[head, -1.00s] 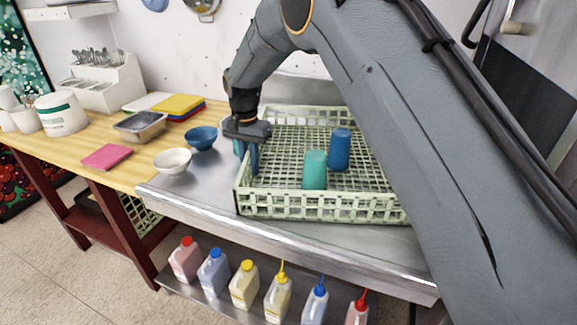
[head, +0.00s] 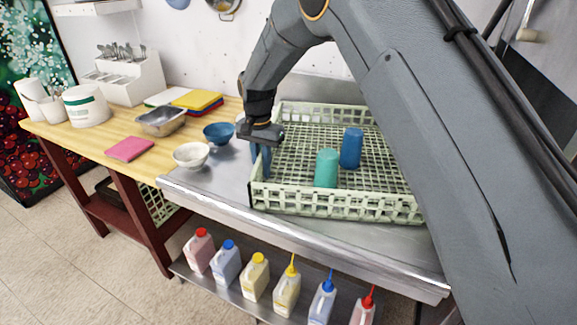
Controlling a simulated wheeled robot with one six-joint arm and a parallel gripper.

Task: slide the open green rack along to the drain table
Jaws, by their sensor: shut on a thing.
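The open green rack (head: 330,203) sits on the steel table (head: 225,185). A teal cup (head: 326,168) and a blue cup (head: 351,148) stand inside it. My gripper (head: 262,160) points down at the rack's left wall and is shut on it. One finger shows inside the rack's near left corner. My arm hides the rack's right part. Which surface is the drain table is not clear from this view.
A white bowl (head: 191,155) and a blue bowl (head: 219,132) stand left of the rack, close to my gripper. A wooden table (head: 95,137) adjoins on the left, with a pink cloth (head: 130,149) and a steel pan (head: 162,121). Several bottles (head: 256,277) stand on the shelf below.

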